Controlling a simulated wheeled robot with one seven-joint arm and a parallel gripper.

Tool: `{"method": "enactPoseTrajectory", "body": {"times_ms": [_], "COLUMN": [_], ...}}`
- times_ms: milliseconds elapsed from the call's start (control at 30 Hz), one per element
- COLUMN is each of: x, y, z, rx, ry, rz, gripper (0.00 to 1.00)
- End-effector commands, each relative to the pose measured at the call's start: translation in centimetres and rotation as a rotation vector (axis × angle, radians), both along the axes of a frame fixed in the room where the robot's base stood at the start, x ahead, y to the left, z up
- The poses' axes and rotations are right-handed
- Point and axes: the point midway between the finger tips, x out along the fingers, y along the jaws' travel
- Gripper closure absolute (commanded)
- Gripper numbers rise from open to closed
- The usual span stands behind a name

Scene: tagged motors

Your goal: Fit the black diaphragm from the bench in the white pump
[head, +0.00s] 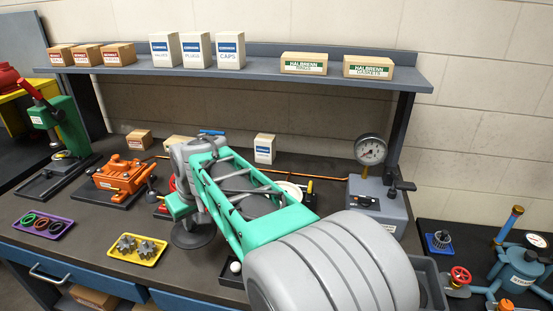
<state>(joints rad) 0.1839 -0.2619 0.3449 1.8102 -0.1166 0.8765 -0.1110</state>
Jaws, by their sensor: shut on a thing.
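My gripper (184,212) is at the left end of my green and grey arm, low over the middle of the bench. A dark round disc, which looks like the black diaphragm (191,237), shows just under it, and the gripper is shut on it. The fingertips are small and partly hidden by my arm. A white round part, perhaps of the white pump (291,190), shows behind my arm at the centre right. My arm hides most of it. I cannot tell its opening.
A yellow tray with gears (158,256) and a purple tray with rings (70,226) lie at the front left. An orange pump (122,175) stands behind them. A grey gauge unit (377,203) stands at right. A shelf (240,73) with boxes spans the back.

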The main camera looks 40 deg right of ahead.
Motion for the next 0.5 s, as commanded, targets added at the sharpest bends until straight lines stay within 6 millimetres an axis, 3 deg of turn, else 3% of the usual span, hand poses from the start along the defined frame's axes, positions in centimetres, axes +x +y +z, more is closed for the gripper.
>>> {"method": "enactPoseTrajectory", "body": {"times_ms": [33, 200, 400, 500], "x": [1.0, 3.1, 2.5, 1.5], "y": [-2.8, -12.5, -22.4, -26.2], "z": [1.7, 3.4, 3.7, 3.4], "rx": [0.001, 0.005, 0.007, 0.007], "ry": [0.008, 0.014, 0.004, -0.004], "rz": [-0.006, 0.034, 0.075, 0.089], "gripper": [1.00, 1.00, 1.00, 1.00]}}
